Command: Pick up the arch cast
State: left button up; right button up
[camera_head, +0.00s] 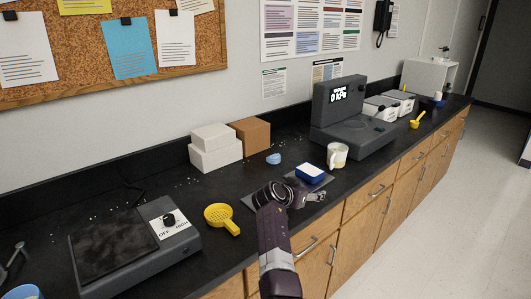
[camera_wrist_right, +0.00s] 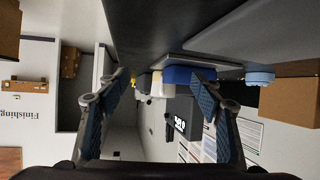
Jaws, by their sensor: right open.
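A small light-blue lump (camera_head: 273,158), which looks like the arch cast, lies on the black counter right of the stacked boxes. A matching light-blue piece (camera_wrist_right: 260,78) shows in the right wrist view, outside the fingers. My right gripper (camera_head: 316,196) is over the counter's front part, by a grey mat (camera_head: 327,181) with a blue box with a white top (camera_head: 310,172). In the right wrist view my right gripper (camera_wrist_right: 162,84) is open, with nothing between its fingers. The cast is farther back, apart from it. My left gripper is not in view.
A white mug (camera_head: 337,155) and a grey device reading 0 kPa (camera_head: 345,115) stand to the right. White and brown boxes (camera_head: 215,155) stand behind. Small crumbs dot the counter.

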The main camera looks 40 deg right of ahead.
aim_at(274, 158)
jog(key=i+l, duration=0.1)
jog(key=i, duration=0.8)
jog(key=l, duration=0.5)
